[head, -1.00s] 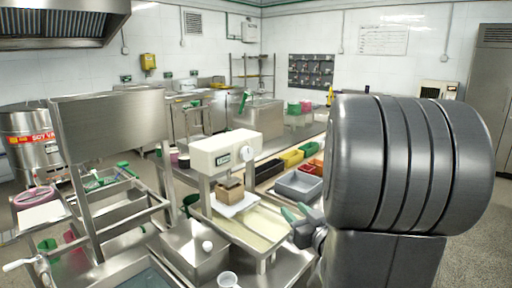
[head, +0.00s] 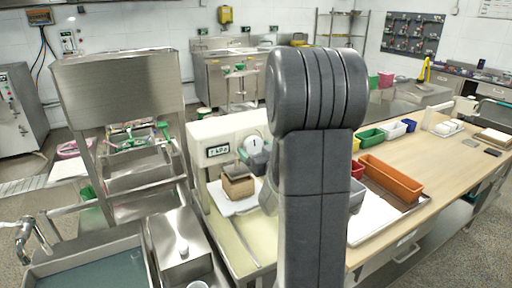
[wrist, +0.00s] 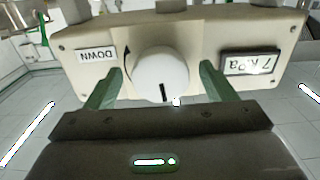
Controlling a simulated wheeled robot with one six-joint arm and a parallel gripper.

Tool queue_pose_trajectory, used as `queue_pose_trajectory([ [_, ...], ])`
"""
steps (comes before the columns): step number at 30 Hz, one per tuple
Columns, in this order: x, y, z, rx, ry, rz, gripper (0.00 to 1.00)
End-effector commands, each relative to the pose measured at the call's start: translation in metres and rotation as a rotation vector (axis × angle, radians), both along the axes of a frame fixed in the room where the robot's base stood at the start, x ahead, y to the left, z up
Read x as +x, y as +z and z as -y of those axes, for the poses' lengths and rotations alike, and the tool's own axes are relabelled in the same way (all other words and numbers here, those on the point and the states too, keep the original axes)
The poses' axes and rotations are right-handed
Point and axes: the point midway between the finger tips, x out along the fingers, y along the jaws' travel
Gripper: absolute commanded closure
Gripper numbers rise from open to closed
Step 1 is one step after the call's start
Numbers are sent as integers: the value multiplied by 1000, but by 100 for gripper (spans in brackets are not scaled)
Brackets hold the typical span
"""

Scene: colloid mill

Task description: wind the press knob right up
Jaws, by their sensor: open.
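The press (head: 232,128) has a cream head; it also shows in the wrist view (wrist: 210,28). Its round white knob (wrist: 158,70) has a black mark pointing to the picture's bottom. A curved black arrow and a DOWN label (wrist: 97,54) are to its left, and a display (wrist: 250,63) reading 7 kPa is to its right. The knob also shows in the head view (head: 254,143). My gripper (wrist: 158,90) is open, with one green finger on each side of the knob and gaps visible between. In the head view my arm hides most of the gripper.
A brown block (head: 238,187) sits on a white plate under the press head. A steel box (head: 180,262) with a white ball is in front. A wooden table (head: 440,160) with an orange tray (head: 390,180) and other small bins is to the right.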

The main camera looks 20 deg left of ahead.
Motion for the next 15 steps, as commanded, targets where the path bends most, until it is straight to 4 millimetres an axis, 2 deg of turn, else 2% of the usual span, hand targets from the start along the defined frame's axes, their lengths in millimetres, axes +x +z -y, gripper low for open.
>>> queue_pose_trajectory([
  [10, 3, 0, -3, 1, 0, 1, 23],
  [15, 3, 0, -3, 1, 0, 1, 56],
])
